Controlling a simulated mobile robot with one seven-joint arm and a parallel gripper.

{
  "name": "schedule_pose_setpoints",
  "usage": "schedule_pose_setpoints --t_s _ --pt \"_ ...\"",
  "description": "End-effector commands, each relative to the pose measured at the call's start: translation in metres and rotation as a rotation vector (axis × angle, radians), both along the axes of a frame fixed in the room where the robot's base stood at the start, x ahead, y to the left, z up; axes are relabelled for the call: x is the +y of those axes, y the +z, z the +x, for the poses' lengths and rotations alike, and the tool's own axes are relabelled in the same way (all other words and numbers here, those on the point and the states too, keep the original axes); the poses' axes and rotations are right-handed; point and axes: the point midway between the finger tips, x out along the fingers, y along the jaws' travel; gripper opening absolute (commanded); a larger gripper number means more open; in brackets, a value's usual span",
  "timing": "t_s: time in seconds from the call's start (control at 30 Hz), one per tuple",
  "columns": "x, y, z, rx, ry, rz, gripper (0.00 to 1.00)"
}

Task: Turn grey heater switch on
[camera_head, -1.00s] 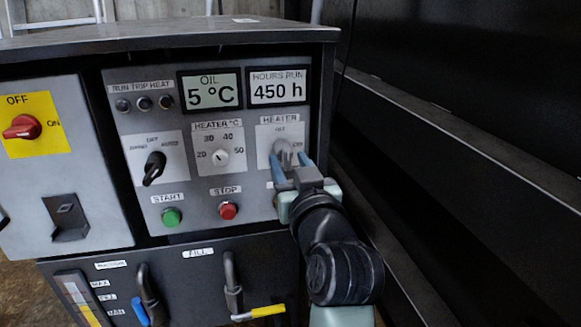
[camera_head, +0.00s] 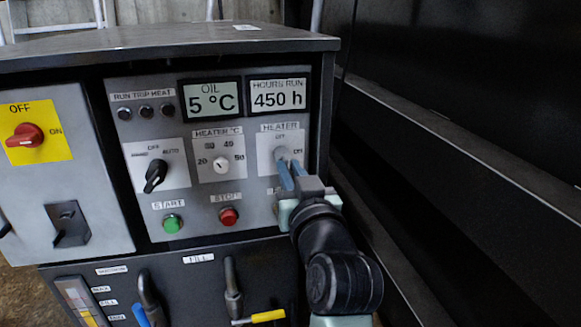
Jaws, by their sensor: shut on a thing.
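The grey heater switch (camera_head: 282,153) sits on a white plate under the HEATER label (camera_head: 280,126), at the right of the control panel. The plate has an OFF mark at the top and an ON mark at the right. My gripper (camera_head: 291,172) reaches up from the lower right, its two blue fingers close together on the switch knob. The fingers hide the lower part of the knob, so I cannot tell exactly which way it points.
Left of the switch are the white heater temperature dial (camera_head: 221,165), a black selector (camera_head: 155,176), a green start button (camera_head: 172,222) and a red stop button (camera_head: 229,215). A dark wall with a ledge (camera_head: 440,150) stands close on the right.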

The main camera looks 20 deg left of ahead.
Motion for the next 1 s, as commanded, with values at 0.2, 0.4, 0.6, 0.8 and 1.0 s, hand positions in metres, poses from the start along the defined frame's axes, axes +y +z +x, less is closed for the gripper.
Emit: schedule_pose_setpoints --t_s 0.2,0.4,0.6,0.8,1.0 --pt "-0.0002 0.0046 0.0000 0.083 0.001 0.112 0.00" --pt "-0.0004 0.0047 0.0002 0.185 0.001 0.261 0.00" --pt "-0.0013 0.0036 0.0006 0.291 0.001 0.419 0.00" --pt "-0.0017 0.0028 0.0009 0.396 0.000 0.578 0.00" --pt "-0.0023 0.0014 0.0012 0.502 0.000 0.736 0.00"
